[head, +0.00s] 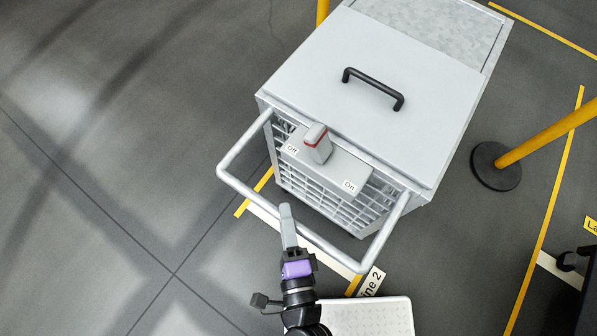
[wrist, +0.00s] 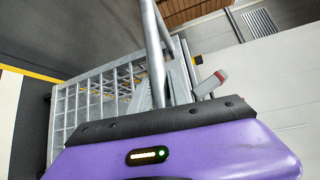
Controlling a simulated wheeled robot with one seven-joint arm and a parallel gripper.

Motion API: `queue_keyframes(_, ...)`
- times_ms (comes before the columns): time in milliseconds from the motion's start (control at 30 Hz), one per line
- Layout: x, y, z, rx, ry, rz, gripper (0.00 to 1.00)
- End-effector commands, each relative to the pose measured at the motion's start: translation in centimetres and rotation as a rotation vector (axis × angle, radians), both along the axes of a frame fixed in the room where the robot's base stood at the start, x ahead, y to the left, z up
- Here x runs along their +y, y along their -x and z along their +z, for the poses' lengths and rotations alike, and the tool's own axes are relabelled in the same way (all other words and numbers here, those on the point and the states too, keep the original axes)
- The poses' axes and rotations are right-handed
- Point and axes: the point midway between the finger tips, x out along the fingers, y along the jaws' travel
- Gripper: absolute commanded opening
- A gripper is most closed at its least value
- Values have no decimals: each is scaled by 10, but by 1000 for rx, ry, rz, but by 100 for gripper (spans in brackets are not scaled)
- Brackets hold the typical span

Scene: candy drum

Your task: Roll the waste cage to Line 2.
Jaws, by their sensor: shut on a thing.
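The waste cage (head: 385,70) is a light grey box with a wire-mesh front, a flat lid with a black handle and a looped push bar (head: 235,180) towards me. My gripper (head: 288,225) is shut on the push bar's near run. The wrist view shows the mesh (wrist: 100,95) and bar (wrist: 152,35) beyond my gripper (wrist: 158,95). A floor label ending "ine 2" (head: 372,283) lies by the tape at the cage's near side, partly hidden.
A yellow post on a round black base (head: 495,166) stands close right of the cage. Another yellow post (head: 322,10) shows behind it. Yellow floor tape (head: 545,210) runs along the right, by a dark object (head: 585,280) at the edge. The left floor is clear.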

Motion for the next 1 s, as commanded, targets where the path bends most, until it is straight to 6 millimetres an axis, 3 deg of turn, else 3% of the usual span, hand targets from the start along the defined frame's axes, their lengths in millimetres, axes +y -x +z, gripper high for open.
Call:
queue_keyframes(200,34,48,-4,7,-1,3,0)
queue_keyframes(433,59,82,-3,5,-1,3,0)
queue_keyframes(667,69,95,-2,2,1,1,0)
queue_keyframes(1000,70,96,-1,2,1,0,0)
